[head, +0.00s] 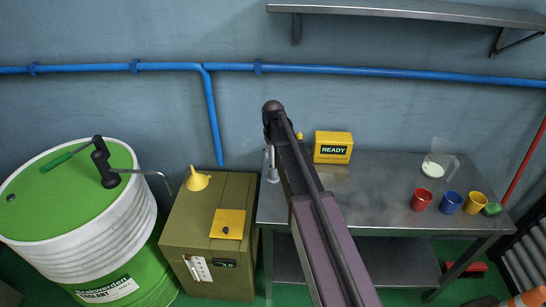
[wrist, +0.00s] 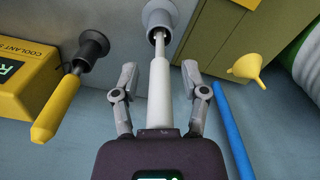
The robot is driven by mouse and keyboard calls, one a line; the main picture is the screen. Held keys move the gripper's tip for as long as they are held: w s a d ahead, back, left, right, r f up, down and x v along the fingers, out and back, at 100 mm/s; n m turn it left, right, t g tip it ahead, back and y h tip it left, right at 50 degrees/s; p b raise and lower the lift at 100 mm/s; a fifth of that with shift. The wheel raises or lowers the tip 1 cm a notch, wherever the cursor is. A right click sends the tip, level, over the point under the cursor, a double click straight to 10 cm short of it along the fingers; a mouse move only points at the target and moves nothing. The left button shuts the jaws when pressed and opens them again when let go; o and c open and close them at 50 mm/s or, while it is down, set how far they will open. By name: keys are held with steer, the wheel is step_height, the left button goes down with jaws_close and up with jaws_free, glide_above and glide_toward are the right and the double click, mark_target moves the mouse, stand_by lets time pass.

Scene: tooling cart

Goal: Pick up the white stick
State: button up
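The white stick (wrist: 159,95) is in the wrist view, its metal tip in a grey flared holder (wrist: 160,18). In the head view a pale upright piece, apparently part of the stick or its holder (head: 272,172), shows at the bench's left end, partly behind my arm. My gripper (wrist: 159,78) is open, with one finger on each side of the stick and visible gaps between. The stick's near end reaches the gripper's palm in the picture; I cannot tell whether they touch. My arm hides the fingers in the head view.
A yellow-handled tool (wrist: 57,108) stands in a dark holder (wrist: 92,45) beside the stick. A yellow READY box (head: 333,146) is behind on the metal bench (head: 370,190). Left of the bench is an olive cabinet (head: 205,235) with a yellow funnel (head: 197,180). Cups stand at the bench's right.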

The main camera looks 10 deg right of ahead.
jaws_close()
steer(key=shift+r, duration=0.15)
step_height(320, 180, up, 10)
steer(key=p, duration=1)
stand_by(0.7)
steer(key=shift+f+b, duration=0.65)
steer(key=shift+f, duration=0.2)
steer(key=shift+a+r, duration=0.1)
